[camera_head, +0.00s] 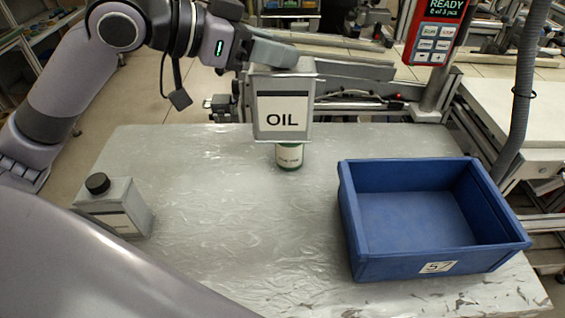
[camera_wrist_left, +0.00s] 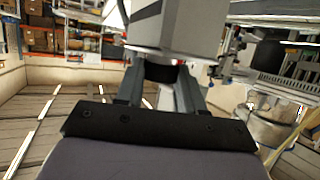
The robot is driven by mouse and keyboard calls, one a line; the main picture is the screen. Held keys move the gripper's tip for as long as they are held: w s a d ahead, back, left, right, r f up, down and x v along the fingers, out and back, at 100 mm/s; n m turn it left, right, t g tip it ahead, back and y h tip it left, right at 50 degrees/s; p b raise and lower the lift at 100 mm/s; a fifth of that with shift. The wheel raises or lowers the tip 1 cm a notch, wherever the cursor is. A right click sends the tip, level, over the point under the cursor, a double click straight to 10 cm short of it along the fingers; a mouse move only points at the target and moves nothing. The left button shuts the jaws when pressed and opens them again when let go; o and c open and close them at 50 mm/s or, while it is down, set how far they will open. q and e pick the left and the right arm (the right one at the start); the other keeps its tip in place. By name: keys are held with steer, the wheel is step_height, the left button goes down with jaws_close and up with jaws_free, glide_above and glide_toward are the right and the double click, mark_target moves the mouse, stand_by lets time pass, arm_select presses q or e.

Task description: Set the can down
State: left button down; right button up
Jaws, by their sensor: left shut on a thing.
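The grey square can (camera_head: 283,108) with a white "OIL" label hangs upright over the far middle of the table. My left gripper (camera_head: 275,55) is shut on it at its top. In the left wrist view the fingers (camera_wrist_left: 160,88) close around the can's dark cap (camera_wrist_left: 160,72), with the grey can body (camera_wrist_left: 180,28) beyond. The can's bottom is clear of the table and overlaps the top of a small green-and-white tin (camera_head: 289,156) in the head view. My right gripper is not in view.
The grey table (camera_head: 225,205) is bare in the middle and front. A second grey can (camera_head: 118,207) with a black cap stands at the left. A blue bin (camera_head: 363,270), empty, sits at the right. A red-framed display (camera_head: 437,30) and a grey hose (camera_head: 522,95) stand behind.

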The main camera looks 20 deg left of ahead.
arm_select(q)
step_height(320, 180, down, 18)
steer(key=b, duration=0.2)
stand_by(0.4)
steer(key=shift+f, duration=0.15)
steer(key=shift+f, duration=0.15)
steer(key=c, duration=0.7)
jaws_free()
steer(key=shift+c, duration=0.2)
steer(key=shift+o, duration=0.2)
